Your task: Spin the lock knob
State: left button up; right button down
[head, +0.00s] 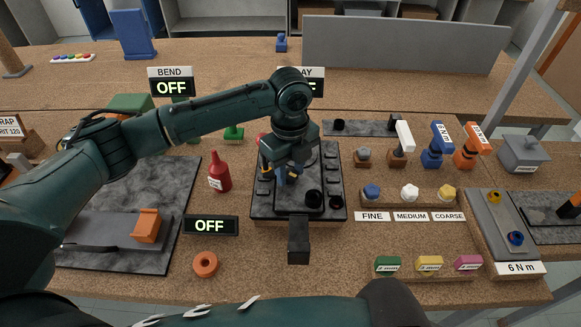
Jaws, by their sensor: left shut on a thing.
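A dark control block (331,160) with several black knobs and buttons stands at the centre of the bench. My left gripper (282,176) reaches down onto its upper left part from above. It is shut on a small part there, which I take to be the lock knob; the fingers and wrist hide most of it. My right gripper is not in view.
A black lever (298,240) juts from the block's front. A red bottle (219,171) stands close on its left. An OFF display (211,225) and an orange ring (205,264) lie front left. Blue, white and yellow knobs (409,192) stand right.

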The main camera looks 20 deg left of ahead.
aim_at(290, 174)
pick_arm(q)
jog(key=shift+m, duration=2.3)
jog(key=o, duration=1)
jog(key=shift+r, duration=0.1)
jog(key=shift+r+b, duration=0.65)
jog(key=shift+r, duration=5.85)
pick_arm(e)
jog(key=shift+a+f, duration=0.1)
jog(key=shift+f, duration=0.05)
